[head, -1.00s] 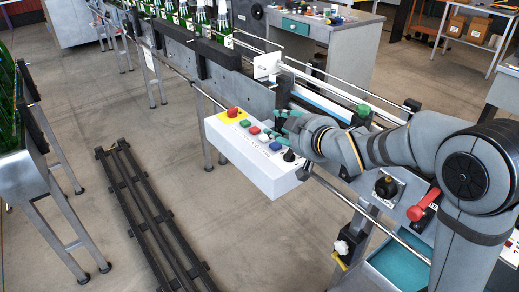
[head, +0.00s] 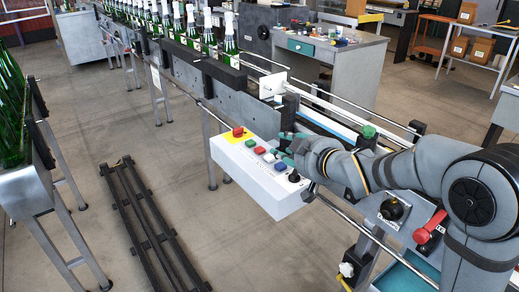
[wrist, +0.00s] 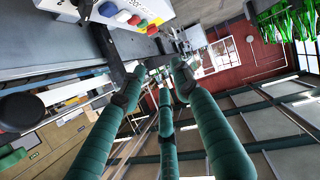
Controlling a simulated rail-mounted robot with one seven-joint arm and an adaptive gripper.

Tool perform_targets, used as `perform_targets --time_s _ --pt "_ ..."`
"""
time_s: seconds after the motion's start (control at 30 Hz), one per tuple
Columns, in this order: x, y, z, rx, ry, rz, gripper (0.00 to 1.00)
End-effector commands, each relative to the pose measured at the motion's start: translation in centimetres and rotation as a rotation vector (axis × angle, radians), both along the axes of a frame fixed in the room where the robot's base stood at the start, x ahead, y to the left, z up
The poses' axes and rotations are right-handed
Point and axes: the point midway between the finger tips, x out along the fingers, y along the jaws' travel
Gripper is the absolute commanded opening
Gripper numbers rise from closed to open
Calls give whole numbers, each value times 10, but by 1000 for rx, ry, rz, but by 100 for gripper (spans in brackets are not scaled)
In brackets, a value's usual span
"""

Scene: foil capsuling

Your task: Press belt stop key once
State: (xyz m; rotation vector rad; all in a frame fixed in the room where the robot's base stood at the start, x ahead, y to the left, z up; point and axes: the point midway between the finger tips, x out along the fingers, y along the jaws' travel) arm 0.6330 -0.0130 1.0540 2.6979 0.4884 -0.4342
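A white control box (head: 262,188) stands on the near side of the belt. Labels are too small to read. My gripper (head: 287,146) is at the belt side of the box, close to the keys; contact cannot be told. In the wrist view its green fingers (wrist: 160,76) stand apart with nothing between them. The red key (wrist: 140,26) lies above the fingertips there.
Green bottles (head: 208,38) stand in a row on the conveyor (head: 185,60). Guide rails (head: 345,108) run beside my gripper. A red lever (head: 430,226) and another black knob (head: 391,209) sit right of the box.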

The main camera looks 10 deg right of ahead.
Motion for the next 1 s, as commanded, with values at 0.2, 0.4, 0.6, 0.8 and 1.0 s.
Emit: perform_targets --time_s 0.2,0.4,0.6,0.8,1.0 --pt "0 0 0 0 0 0 17" --pt "0 0 0 0 0 0 5" --pt "0 0 0 0 0 0 0" --pt "0 0 0 0 0 0 0" --pt "0 0 0 0 0 0 0"
